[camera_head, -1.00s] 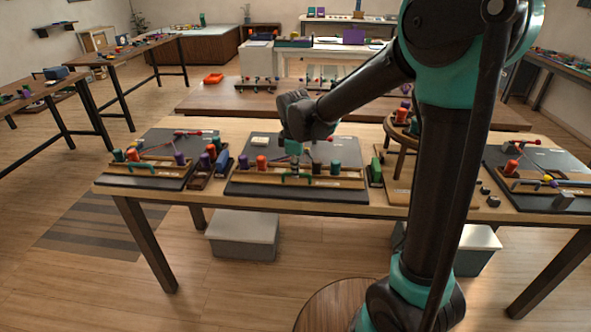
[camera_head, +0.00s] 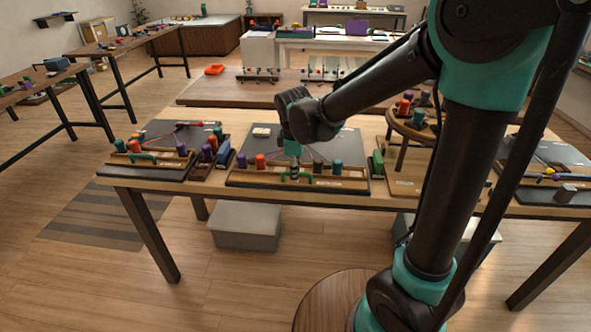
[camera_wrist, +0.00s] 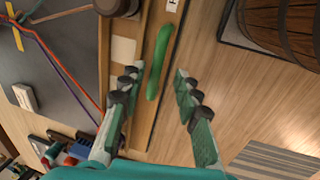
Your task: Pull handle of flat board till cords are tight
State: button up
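The flat board (camera_head: 262,143) lies in the middle of the front table, with a wooden bar along its front edge. A green handle (camera_head: 296,177) is on this bar and also shows in the wrist view (camera_wrist: 158,62). My gripper (camera_head: 293,168) points down over the bar at the handle. In the wrist view my gripper (camera_wrist: 158,72) is open, with a finger on either side of the handle and a gap on the right. Purple and orange cords (camera_wrist: 62,66) run over the dark board; their far ends are out of the wrist view.
Similar boards stand left (camera_head: 150,172) and right (camera_head: 548,190) on the same table. Colored spools (camera_head: 262,162) stand along the middle bar. A small round wooden stand (camera_head: 410,125) is right of the board.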

jog(key=shift+r, duration=0.1)
notch_tip(320, 180, up, 12)
jog(key=s, duration=0.2)
jog(key=shift+s+f, duration=0.15)
jog(key=shift+f, duration=0.05)
dwell(0.4)
jog(key=s+d+f+m+t, duration=0.1)
jog(key=s+d+f+m, duration=0.4)
jog(key=d+f+m, duration=0.3)
jog(key=s+d+f+m+t, duration=0.1)
jog(key=s+d+f+m, duration=0.5)
jog(key=d, duration=1)
notch_tip(320, 180, down, 4)
jog(key=m, duration=0.3)
jog(key=shift+s+m, duration=0.15)
jog(key=shift+m, duration=0.15)
